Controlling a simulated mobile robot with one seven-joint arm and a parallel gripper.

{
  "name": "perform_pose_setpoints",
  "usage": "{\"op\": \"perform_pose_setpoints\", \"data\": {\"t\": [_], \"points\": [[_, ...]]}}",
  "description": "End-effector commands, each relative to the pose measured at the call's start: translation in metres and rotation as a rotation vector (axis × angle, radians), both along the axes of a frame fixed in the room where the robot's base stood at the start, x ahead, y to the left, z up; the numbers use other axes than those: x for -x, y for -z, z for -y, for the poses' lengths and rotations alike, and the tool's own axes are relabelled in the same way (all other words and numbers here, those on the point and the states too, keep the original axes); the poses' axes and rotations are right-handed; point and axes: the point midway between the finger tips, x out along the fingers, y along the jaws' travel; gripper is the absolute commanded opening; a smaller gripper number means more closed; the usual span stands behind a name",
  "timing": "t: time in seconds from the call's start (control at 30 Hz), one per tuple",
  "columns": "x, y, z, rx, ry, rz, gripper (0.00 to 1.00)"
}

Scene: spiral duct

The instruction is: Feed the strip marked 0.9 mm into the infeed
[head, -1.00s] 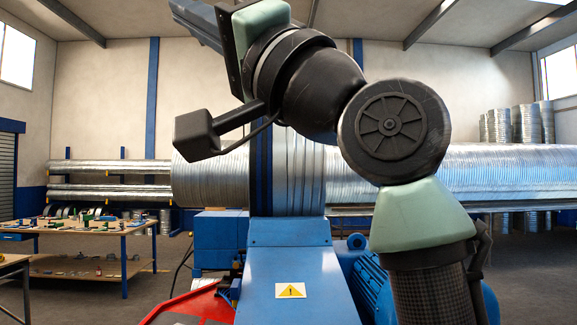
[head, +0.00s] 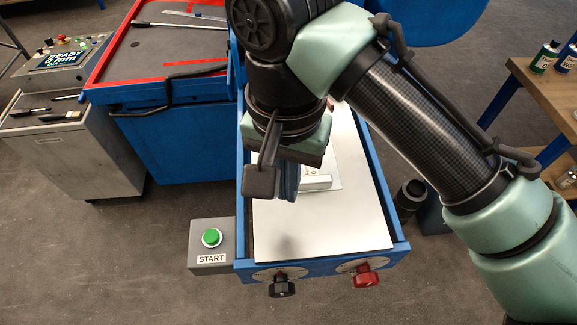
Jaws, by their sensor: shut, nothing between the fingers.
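A pale flat metal sheet (head: 320,235) lies in a blue-framed tray (head: 403,247) in the middle of the head view. A smaller plate with a light block (head: 318,183) and a partly hidden printed label lies on the sheet. The label is too small and covered to read, so I cannot tell whether this is the strip marked 0.9 mm. My gripper (head: 288,190) points down over the sheet, just left of the light block. It is shut and empty. My wrist hides part of the tray behind it. I cannot make out the infeed for certain.
A grey START box with a green button (head: 212,238) stands left of the tray. A black knob (head: 282,287) and a red knob (head: 364,277) are on its front edge. A console (head: 62,62) and a red-rimmed blue table (head: 175,45) stand at the left. A bench (head: 540,90) with bottles is at right.

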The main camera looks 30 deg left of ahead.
Motion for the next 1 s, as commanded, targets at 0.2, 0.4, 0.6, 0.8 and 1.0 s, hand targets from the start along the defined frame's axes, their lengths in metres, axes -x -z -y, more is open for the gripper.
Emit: {"op": "perform_pose_setpoints", "data": {"t": [0.2, 0.4, 0.6, 0.8, 1.0], "points": [[0.001, 0.047, 0.0, -0.001, -0.001, -0.002, 0.0], [-0.008, 0.077, -0.002, -0.001, 0.0, 0.001, 0.0], [-0.031, 0.077, -0.006, -0.002, -0.001, 0.001, 0.0], [-0.039, 0.078, -0.008, -0.003, -0.002, 0.001, 0.0], [-0.039, 0.078, -0.008, -0.004, -0.002, 0.001, 0.0]]}}
